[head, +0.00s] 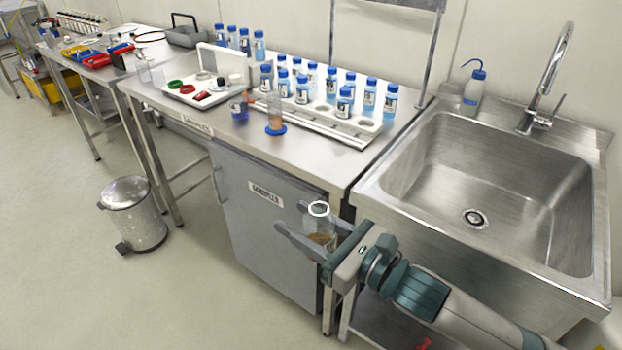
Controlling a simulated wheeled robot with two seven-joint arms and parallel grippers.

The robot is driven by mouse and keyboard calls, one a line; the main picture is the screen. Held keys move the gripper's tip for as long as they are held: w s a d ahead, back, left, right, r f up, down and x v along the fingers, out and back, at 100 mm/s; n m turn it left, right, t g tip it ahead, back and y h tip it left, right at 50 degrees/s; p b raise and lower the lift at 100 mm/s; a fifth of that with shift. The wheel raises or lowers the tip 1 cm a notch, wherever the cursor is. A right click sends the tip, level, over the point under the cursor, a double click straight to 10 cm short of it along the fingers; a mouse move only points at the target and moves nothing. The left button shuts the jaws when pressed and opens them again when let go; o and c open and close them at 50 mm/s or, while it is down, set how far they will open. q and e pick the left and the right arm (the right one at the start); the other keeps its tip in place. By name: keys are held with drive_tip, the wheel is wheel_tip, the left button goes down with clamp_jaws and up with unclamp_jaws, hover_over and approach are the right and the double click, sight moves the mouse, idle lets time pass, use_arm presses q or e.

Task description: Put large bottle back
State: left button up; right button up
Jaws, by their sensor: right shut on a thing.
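My right gripper (308,232) comes in from the lower right and is shut on a clear bottle (319,222) with a white ring at its top and some brownish content low inside. The bottle looks upright and is held in front of the grey cabinet, off the bench top. The fingers hide part of its lower body. A white rack (345,131) on the bench has several blue-capped bottles (301,88) and some empty round holes along its front right. My left gripper is not in view.
The steel bench (310,152) carries a blue-based cylinder (276,122), a small blue flask (239,108) and a white tray (180,92). A steel sink (480,160) with a tap adjoins at right. A pedal bin (135,210) stands on the floor at left.

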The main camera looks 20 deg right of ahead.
use_arm(q)
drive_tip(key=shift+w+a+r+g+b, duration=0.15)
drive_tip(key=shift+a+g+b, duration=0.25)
drive_tip(key=shift+b, duration=0.55)
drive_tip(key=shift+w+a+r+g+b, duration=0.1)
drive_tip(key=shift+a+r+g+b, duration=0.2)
drive_tip(key=shift+b, duration=0.65)
use_arm(e)
drive_tip(key=w+d+f+m+t+h, duration=0.3)
drive_tip(key=d+f+m+h, duration=0.4)
drive_tip(key=d+h, duration=0.2)
drive_tip(key=shift+w+h, duration=0.2)
drive_tip(key=shift+h, duration=0.6)
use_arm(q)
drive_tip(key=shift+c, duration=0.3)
use_arm(e)
drive_tip(key=shift+d+f, duration=0.1)
